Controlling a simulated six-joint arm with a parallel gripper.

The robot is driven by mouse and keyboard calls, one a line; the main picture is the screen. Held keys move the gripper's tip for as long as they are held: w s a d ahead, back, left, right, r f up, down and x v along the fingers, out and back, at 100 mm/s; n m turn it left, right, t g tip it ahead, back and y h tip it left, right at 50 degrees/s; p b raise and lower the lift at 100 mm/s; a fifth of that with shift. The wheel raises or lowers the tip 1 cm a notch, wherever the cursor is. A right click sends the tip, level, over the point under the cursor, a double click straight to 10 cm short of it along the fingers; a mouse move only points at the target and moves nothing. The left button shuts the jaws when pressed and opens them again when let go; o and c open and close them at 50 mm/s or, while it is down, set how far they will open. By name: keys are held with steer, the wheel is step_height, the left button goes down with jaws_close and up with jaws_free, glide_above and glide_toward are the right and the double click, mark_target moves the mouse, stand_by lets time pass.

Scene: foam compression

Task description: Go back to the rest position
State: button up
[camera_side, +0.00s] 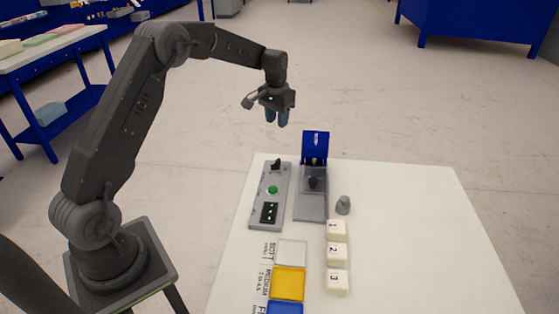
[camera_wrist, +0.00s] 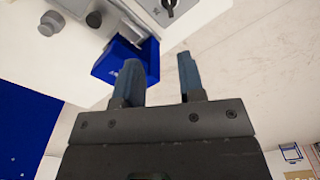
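My gripper (camera_side: 277,121) hangs fingers down, high above the back edge of the table, over the press and the control panel. It also shows in the wrist view (camera_wrist: 158,72), its two blue-grey fingers apart with nothing between them. Three off-white foam blocks stand in a column on the table: block 1 (camera_side: 337,230), block 2 (camera_side: 337,254) and block 3 (camera_side: 337,282). The press (camera_side: 312,207) has a grey base and a blue upright head (camera_side: 315,146). That blue head shows beyond the fingers in the wrist view (camera_wrist: 118,66).
A grey control panel (camera_side: 263,190) with a green button lies left of the press. A small grey knob-shaped piece (camera_side: 343,205) stands right of it. Pale grey (camera_side: 291,252), yellow (camera_side: 287,284) and blue (camera_side: 285,308) squares lie at the front left. The table's right side is clear.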

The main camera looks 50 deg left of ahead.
steer(key=s+d+r+m+t, duration=0.1)
steer(key=s+d+r+t, duration=0.2)
steer(key=s+d+r, duration=1.1)
steer(key=s+d+t, duration=0.1)
steer(key=s+d, duration=0.2)
steer(key=s, duration=0.6)
steer(key=s+d+m+t, duration=0.1)
steer(key=s+d, duration=0.2)
steer(key=s, duration=0.6)
steer(key=shift+d+m, duration=0.2)
steer(key=shift+m, duration=0.1)
steer(key=shift+c, duration=0.2)
